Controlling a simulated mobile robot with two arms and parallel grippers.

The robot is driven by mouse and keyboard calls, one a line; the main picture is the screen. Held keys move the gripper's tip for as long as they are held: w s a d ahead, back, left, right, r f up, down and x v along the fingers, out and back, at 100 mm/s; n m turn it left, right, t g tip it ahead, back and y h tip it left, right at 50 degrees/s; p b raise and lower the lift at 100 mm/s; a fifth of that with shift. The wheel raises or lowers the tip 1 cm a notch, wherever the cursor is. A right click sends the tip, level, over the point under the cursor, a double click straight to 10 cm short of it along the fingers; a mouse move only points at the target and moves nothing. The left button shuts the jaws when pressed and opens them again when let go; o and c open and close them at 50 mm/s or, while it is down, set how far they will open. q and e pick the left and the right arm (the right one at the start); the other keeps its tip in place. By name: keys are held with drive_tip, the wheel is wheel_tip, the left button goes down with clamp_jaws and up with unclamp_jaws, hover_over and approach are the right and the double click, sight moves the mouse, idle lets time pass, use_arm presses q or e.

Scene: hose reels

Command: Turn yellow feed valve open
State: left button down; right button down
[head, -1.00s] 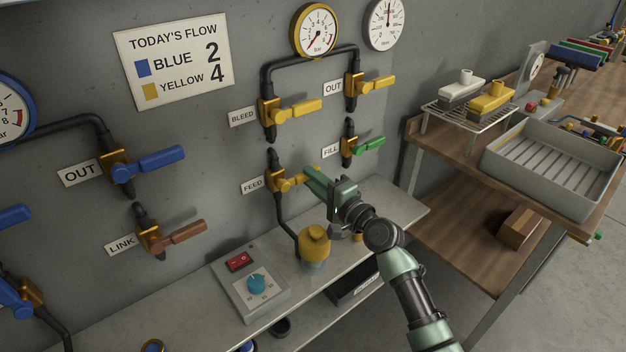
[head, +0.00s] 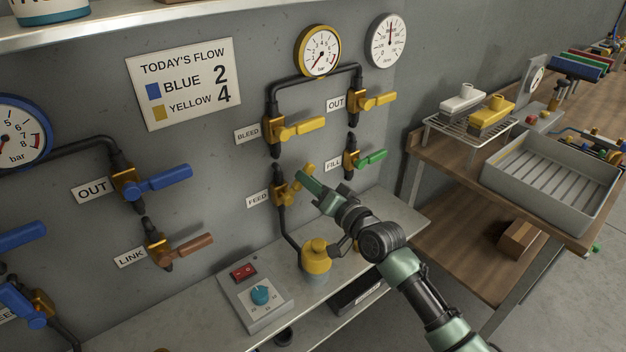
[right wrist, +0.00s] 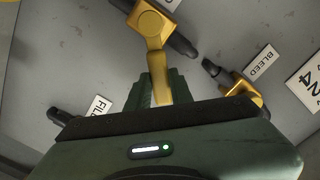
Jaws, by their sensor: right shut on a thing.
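The yellow feed valve (head: 279,194) is on the grey wall beside the FEED label (head: 257,199), below the BLEED valve. My right gripper (head: 308,183) is at its handle, shut on it. The handle's yellow end (head: 310,168) shows just above the green fingers in the head view; the fingers cover part of the rest. In the right wrist view the feed valve body (right wrist: 152,24) is at the top, and its handle (right wrist: 157,75) runs down between the fingers (right wrist: 154,90) of my right gripper. My left gripper is not in view.
The yellow BLEED valve (head: 275,131) is above, and the green-handled FILL valve (head: 371,159) is close to the right. A yellow-topped container (head: 317,255) stands on the shelf below my right arm. A control box (head: 255,296) is at its left.

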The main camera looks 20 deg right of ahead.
sight(292, 184)
drive_tip(key=a+n+p, duration=0.1)
drive_tip(key=n, duration=0.1)
drive_tip(key=s+a+r+n+p, duration=0.1)
drive_tip(key=n, duration=0.1)
drive_tip(key=a+n+p, duration=0.1)
drive_tip(key=n+p, duration=0.1)
drive_tip(key=n, duration=0.1)
drive_tip(key=shift+s+a+r, duration=0.15)
drive_tip(key=shift+a+r, duration=0.05)
drive_tip(key=shift+r, duration=0.2)
drive_tip(key=shift+s+a+n+p, duration=0.2)
drive_tip(key=shift+a+n+p, duration=0.35)
drive_tip(key=shift+n, duration=0.45)
drive_tip(key=shift+a+f, duration=0.1)
drive_tip(key=c, duration=1.2)
unclamp_jaws()
drive_tip(key=shift+c, duration=0.2)
